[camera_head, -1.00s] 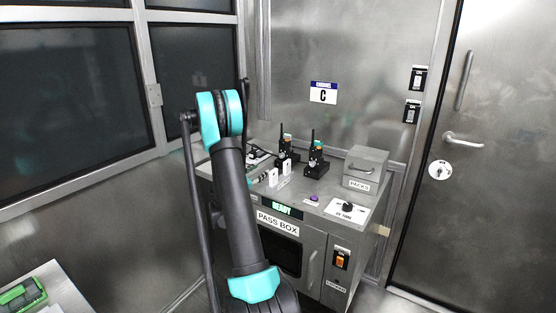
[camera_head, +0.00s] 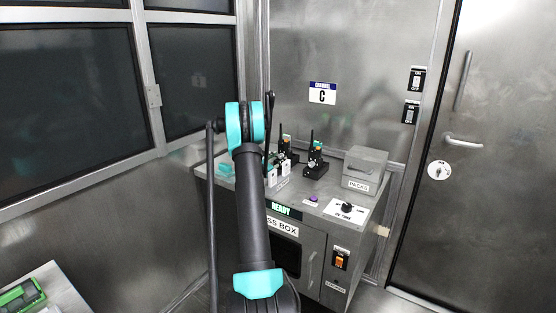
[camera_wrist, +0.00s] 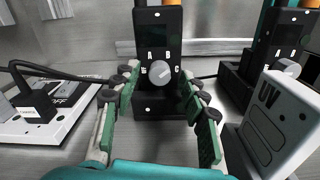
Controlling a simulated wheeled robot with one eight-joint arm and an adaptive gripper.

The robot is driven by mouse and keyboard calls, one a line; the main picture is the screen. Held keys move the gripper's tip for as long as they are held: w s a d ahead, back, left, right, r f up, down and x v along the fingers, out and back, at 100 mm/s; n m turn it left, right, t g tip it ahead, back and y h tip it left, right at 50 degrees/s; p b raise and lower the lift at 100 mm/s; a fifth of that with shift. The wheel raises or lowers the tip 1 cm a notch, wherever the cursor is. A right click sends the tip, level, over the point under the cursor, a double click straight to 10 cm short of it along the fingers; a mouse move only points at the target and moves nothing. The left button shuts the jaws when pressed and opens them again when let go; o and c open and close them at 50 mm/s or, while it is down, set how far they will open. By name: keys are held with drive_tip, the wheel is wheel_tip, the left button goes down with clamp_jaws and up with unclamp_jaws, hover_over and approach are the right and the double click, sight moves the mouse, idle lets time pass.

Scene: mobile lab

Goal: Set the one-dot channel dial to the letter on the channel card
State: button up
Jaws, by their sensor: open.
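Two black radios stand upright in stands on the metal counter. In the wrist view the nearer radio (camera_wrist: 157,32) is straight ahead, with a pale round dial (camera_wrist: 158,73) low on its front. One white dot shows on its stand (camera_wrist: 160,106).
A white UV device (camera_wrist: 282,120) stands close to my right finger. A white switch plate (camera_wrist: 45,115) with a black plug and cable lies at left. In the head view a grey PACKS box (camera_head: 365,168) and a black knob panel (camera_head: 347,208) occupy the counter's right side.

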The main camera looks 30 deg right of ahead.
drive_tip(key=shift+d, duration=0.15)
clamp_jaws()
drive_tip(key=shift+m, duration=0.3)
drive_tip(key=m, duration=0.2)
drive_tip(key=shift+m, duration=2.3)
